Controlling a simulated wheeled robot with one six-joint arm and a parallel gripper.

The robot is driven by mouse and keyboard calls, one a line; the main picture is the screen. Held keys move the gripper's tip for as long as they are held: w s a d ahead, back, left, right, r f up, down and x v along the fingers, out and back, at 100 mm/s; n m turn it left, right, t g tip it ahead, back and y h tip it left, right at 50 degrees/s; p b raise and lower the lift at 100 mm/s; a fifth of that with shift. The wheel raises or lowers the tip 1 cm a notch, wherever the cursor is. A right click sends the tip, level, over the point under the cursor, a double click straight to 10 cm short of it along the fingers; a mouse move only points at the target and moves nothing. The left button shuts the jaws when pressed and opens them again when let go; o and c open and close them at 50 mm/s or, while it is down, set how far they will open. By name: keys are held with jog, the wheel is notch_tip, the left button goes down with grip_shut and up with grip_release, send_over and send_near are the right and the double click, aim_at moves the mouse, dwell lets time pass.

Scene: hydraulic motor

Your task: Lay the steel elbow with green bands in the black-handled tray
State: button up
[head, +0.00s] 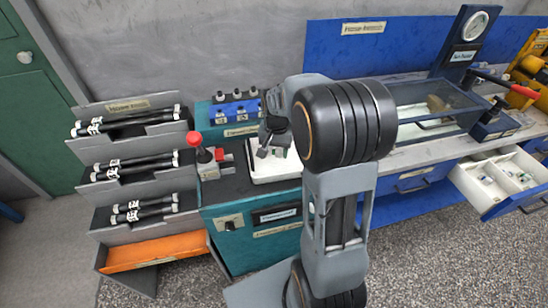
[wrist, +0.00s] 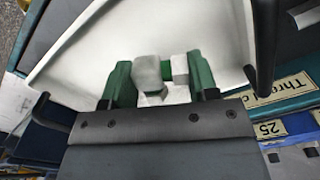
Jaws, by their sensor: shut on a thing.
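The steel elbow with green bands (wrist: 147,73) shows in the wrist view as pale blocky metal between green parts. My gripper (wrist: 160,88) is shut on it. The white tray (wrist: 85,45) spreads behind the elbow in the wrist view, with a black handle (wrist: 263,45) at the right and another at the left. In the head view my gripper (head: 272,146) is over the white tray (head: 262,175) on the dark bench top. My arm hides the tray's right part. I cannot tell whether the elbow touches the tray floor.
A red-knobbed lever (head: 194,139) stands left of the tray. A blue block with black-topped parts (head: 236,111) is behind it. A rack of black rods (head: 128,165) stands at the left. A glass-walled case (head: 430,105) and an open white-lined drawer (head: 500,180) are at the right.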

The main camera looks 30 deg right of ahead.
aim_at(274, 163)
jog(key=shift+w+a+f, duration=0.15)
jog(key=shift+w+f, duration=0.05)
jog(key=shift+f, duration=0.1)
jog(key=shift+w+f, duration=0.1)
jog(key=shift+f, duration=1.55)
jog(key=shift+f+b, duration=0.2)
jog(key=shift+b, duration=0.15)
jog(key=o, duration=1)
